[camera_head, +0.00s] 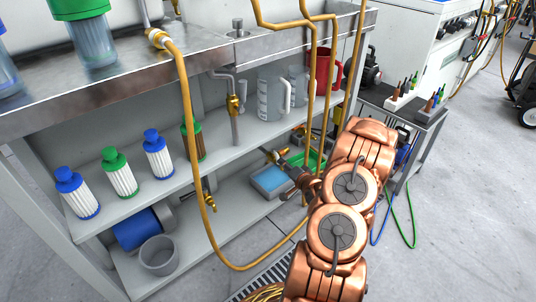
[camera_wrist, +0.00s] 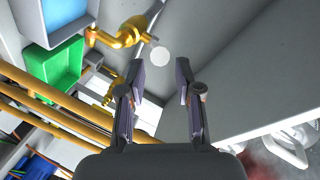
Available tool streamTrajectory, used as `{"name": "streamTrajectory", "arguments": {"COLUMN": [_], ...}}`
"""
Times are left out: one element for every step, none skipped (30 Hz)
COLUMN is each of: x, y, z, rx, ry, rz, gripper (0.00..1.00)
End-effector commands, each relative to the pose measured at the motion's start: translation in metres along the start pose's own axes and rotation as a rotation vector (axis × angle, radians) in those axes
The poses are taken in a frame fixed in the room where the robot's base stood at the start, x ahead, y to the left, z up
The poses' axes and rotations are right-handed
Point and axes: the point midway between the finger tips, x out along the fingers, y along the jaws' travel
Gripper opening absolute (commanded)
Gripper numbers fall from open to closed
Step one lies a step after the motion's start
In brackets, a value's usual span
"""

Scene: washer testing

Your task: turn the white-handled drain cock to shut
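A brass cock (camera_wrist: 122,37) with a pale lever shows at the top of the wrist view, ahead and left of my fingers. A white round disc (camera_wrist: 160,57) shows just beyond the fingertips; I cannot tell whether it belongs to this cock. My gripper (camera_wrist: 160,75) is open, with nothing between its two fingers and a clear gap to the cock. In the head view a brass cock (camera_head: 272,156) sits under the middle shelf, close to the end of my gripper (camera_head: 286,164). My copper arm hides part of that area.
Brass pipes (camera_wrist: 60,110) run close on the left in the wrist view. A green bin (camera_wrist: 52,80) and a blue bin (camera_head: 270,179) stand near the cock. A yellow hose (camera_head: 186,110) hangs in front of the shelves.

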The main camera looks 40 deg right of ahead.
Motion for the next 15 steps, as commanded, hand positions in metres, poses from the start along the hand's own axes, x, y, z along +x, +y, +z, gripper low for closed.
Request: {"name": "streamTrajectory", "arguments": {"x": [0.001, 0.003, 0.005, 0.007, 0.010, 0.015, 0.018, 0.022, 0.028, 0.032, 0.037, 0.042, 0.046, 0.050, 0.055], "y": [0.001, 0.001, 0.002, 0.002, 0.002, 0.003, 0.003, 0.003, 0.003, 0.003, 0.004, 0.003, 0.003, 0.003, 0.003], "z": [0.001, 0.001, 0.001, 0.001, 0.001, 0.002, 0.002, 0.002, 0.002, 0.002, 0.001, 0.001, 0.002, 0.002, 0.002], "rx": [0.001, 0.001, 0.001, 0.001, 0.000, -0.001, -0.002, -0.002, -0.002, -0.003, -0.004, -0.003, -0.002, -0.002, -0.001], "ry": [0.000, 0.000, 0.000, 0.000, 0.000, -0.001, -0.002, -0.001, -0.001, 0.000, 0.000, 0.000, 0.000, 0.000, 0.000], "rz": [-0.001, -0.001, -0.001, -0.001, 0.000, 0.000, 0.000, 0.000, -0.001, -0.001, -0.001, -0.001, -0.002, -0.002, -0.002], "gripper": [0.34, 0.34, 0.34, 0.34, 0.34, 0.34, 0.34, 0.34, 0.34, 0.34, 0.34, 0.34, 0.34, 0.34, 0.34]}}
